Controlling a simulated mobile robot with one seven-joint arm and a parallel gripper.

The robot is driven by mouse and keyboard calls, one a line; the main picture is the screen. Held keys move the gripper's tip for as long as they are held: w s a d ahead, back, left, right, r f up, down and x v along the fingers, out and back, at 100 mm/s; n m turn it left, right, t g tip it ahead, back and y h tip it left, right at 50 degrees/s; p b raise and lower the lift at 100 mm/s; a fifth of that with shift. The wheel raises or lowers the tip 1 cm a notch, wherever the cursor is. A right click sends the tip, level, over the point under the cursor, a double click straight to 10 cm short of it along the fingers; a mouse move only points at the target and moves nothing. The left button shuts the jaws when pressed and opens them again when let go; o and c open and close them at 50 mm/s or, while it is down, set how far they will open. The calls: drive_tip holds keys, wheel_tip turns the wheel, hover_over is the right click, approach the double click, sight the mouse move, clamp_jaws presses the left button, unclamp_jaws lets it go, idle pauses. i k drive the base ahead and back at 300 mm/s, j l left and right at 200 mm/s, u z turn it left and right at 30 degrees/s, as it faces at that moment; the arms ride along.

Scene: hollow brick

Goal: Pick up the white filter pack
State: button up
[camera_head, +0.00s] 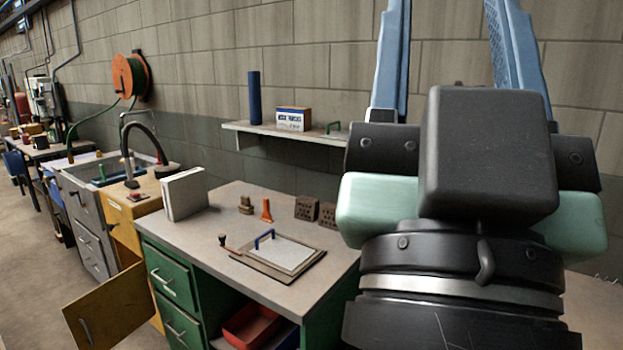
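A white, flat, box-shaped block (184,193) stands upright at the left end of the grey bench top, beside the wooden cabinet. It looks like the white filter pack, though I can read no label on it. My gripper (446,15) fills the right side of the view, with its two blue fingers pointing up. The fingers are wide apart, with only bare wall showing between them; their tips are cut off by the top edge. My gripper is well to the right of the white block and apart from it.
The bench (215,225) also holds a board with a white plate and blue handle (285,252), an orange tool (267,211) and brown bricks (306,208). A wall shelf (270,130) carries a labelled box (293,119) and blue cylinder (255,95). A yellow cabinet door (110,308) hangs open.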

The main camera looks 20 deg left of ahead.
sight(185, 193)
drive_tip(key=i+j+u, duration=0.45)
drive_tip(key=i+u, duration=0.6)
drive_tip(key=i+j, duration=0.05)
